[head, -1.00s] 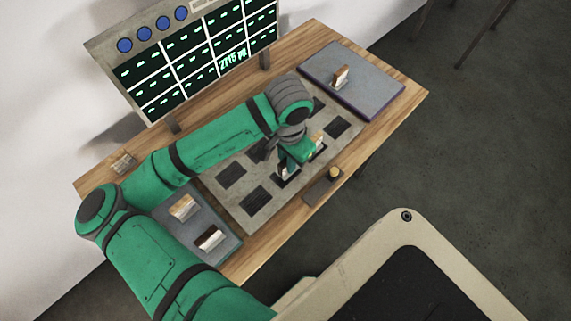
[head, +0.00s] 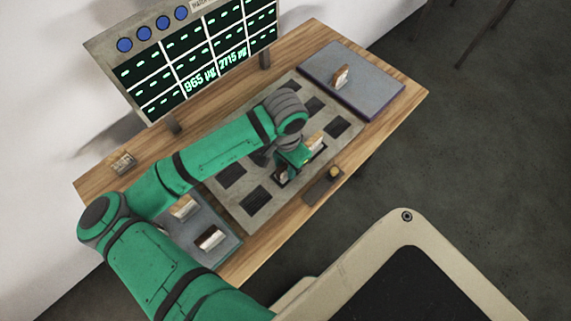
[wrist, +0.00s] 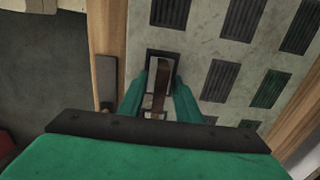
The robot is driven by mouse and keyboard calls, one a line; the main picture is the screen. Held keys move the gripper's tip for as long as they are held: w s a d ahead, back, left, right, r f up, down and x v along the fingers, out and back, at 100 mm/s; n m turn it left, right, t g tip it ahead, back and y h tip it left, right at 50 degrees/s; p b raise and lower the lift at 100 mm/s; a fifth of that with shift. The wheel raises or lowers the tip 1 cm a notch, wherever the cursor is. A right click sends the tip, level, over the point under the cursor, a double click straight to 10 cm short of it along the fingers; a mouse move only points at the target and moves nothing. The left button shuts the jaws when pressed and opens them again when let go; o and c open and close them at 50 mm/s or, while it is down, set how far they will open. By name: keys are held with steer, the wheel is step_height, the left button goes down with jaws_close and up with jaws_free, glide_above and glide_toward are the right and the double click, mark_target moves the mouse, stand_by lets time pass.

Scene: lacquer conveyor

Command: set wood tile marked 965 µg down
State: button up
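The wood tile (head: 284,173) stands on a dark pad in the near row of the grey slab (head: 245,215). It is pale with a brown part. In the wrist view the tile (wrist: 158,88) stands between my two green fingers, over a dark rectangle. My gripper (head: 288,166) is around the tile, and in the wrist view its fingers (wrist: 160,88) lie close against both sides, apparently shut on it. The marking on the tile cannot be read. The display (head: 200,80) reads 965 µg in one cell and 2715 µg in the cell beside it.
Another tile (head: 315,141) stands on the slab close to my gripper. A small block with a yellow knob (head: 334,171) sits at the table's front edge. Several pads are bare.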

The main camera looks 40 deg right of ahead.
step_height(320, 180, up, 12)
steer(key=shift+r, duration=0.2)
stand_by(0.5)
steer(key=shift+s, duration=0.1)
stand_by(0.4)
